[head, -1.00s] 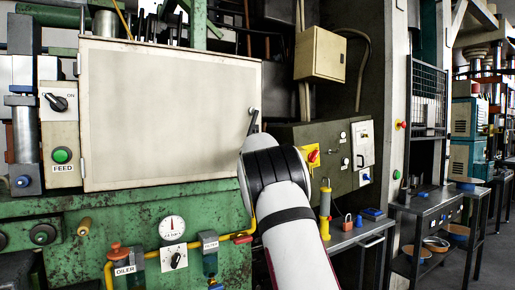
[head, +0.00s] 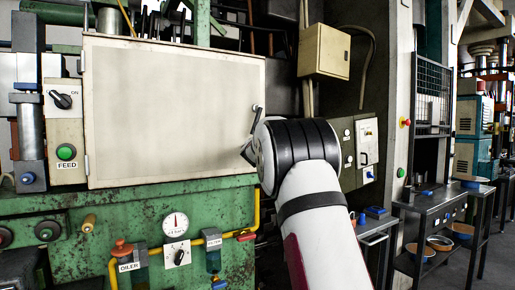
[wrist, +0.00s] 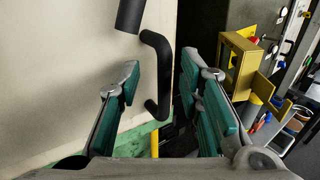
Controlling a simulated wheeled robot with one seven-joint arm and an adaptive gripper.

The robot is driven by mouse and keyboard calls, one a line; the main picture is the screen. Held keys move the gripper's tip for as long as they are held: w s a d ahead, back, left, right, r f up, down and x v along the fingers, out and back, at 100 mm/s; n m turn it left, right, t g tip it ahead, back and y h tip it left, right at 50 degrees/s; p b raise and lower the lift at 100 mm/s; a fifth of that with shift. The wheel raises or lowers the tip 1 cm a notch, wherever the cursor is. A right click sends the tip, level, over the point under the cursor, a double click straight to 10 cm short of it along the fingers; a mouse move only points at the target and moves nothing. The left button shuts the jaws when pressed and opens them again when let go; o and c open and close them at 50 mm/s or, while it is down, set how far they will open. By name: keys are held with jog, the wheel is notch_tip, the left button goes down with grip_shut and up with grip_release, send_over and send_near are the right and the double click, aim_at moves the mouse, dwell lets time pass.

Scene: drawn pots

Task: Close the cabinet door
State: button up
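The cabinet door (head: 170,108) is a large pale panel above the green machine in the head view, with hinges at its left edge. I cannot tell whether it is fully shut or slightly ajar. Its black bent handle (head: 256,118) is near the right edge, and it also shows in the wrist view (wrist: 160,68). My gripper (wrist: 160,84) is open, its two teal-padded fingers on either side of the handle's lower part in the picture. I see no contact. In the head view my wrist hides most of the gripper, at the door's lower right corner.
A yellow fixture (wrist: 238,65) stands close to the right finger in the wrist view. A grey control box (head: 365,150) and a narrow metal table (head: 375,228) are to the right of my arm. A yellow pipe (head: 256,212) runs below the door.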

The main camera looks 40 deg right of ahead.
jog(key=v, duration=0.7)
jog(key=shift+s+a, duration=0.15)
jog(key=shift+a, duration=0.15)
jog(key=s+a+m+g+p, duration=0.1)
jog(key=s+a+m+g, duration=0.15)
jog(key=s+m, duration=0.35)
jog(key=s+a+r+m+g+p, duration=0.1)
jog(key=s+a+m, duration=0.35)
jog(key=s, duration=0.35)
jog(key=s+a+m+g+p, duration=0.2)
jog(key=s+a+m, duration=0.1)
jog(key=s+m, duration=0.4)
jog(key=s+a+f+m+g+y+p, duration=0.1)
jog(key=s+a+f+m+g+y, duration=0.1)
jog(key=s+a+f+m+y, duration=0.3)
jog(key=s+a+f+m+g+y+p, duration=0.2)
jog(key=s+a+f+m+y, duration=0.3)
jog(key=s+a+f, duration=0.6)
jog(key=s+a+y, duration=0.1)
jog(key=s+a, duration=0.8)
jog(key=s, duration=0.3)
jog(key=shift+s+a+y+p, duration=0.2)
jog(key=shift+a+y+p, duration=0.1)
jog(key=shift+a, duration=0.05)
jog(key=shift+m, duration=0.25)
